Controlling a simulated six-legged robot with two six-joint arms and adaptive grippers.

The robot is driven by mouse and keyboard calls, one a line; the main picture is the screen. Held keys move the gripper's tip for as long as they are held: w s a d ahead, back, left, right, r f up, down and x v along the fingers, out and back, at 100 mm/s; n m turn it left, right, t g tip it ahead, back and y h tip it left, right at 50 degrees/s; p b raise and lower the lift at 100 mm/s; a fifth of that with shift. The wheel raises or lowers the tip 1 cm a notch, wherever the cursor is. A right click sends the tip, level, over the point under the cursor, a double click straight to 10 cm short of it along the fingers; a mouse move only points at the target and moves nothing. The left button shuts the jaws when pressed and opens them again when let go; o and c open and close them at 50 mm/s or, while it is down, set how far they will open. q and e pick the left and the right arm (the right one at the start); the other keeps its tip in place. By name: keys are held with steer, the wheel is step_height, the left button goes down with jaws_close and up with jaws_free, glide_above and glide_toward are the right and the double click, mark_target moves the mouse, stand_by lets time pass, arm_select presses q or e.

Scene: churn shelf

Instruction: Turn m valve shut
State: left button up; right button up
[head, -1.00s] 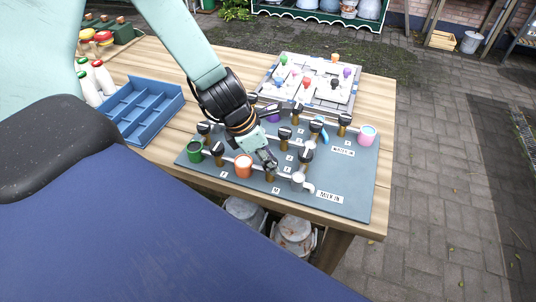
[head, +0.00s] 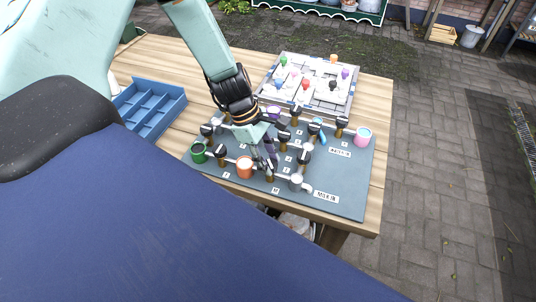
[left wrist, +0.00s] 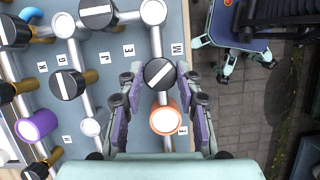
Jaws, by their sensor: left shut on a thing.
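A blue-grey board (head: 345,200) with pipes, cups and black-topped valves lies on the wooden table. The M valve (left wrist: 161,75) has a round black knob with a white line, slanted across its pipe from lower left to upper right in the left wrist view. The M label (left wrist: 176,47) is beside it. The gripper's purple-padded fingers (left wrist: 161,100) are shut on the knob from both sides. My right gripper is not seen.
Other black-knobbed valves stand close around, such as the E valve (left wrist: 97,13). A blue divided tray (head: 150,108) stands left of the board. A grey-white puzzle board (head: 318,85) with coloured knobs lies behind. Free paving (head: 440,200) is right of the table.

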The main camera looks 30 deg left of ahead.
arm_select(q)
steer(key=m+g, duration=0.1)
steer(key=m, duration=0.2)
steer(key=shift+w+m+p, duration=0.15)
steer(key=shift+m+p, duration=0.15)
steer(key=shift+m+g+y, duration=0.3)
steer(key=shift+m+g, duration=0.6)
steer(key=shift+m, duration=1.4)
steer(key=o, duration=1.2)
steer(key=shift+c, duration=0.2)
steer(key=shift+w+r, duration=0.1)
steer(key=v, duration=1.1)
steer(key=shift+w+r, duration=0.15)
steer(key=shift+r, duration=0.2)
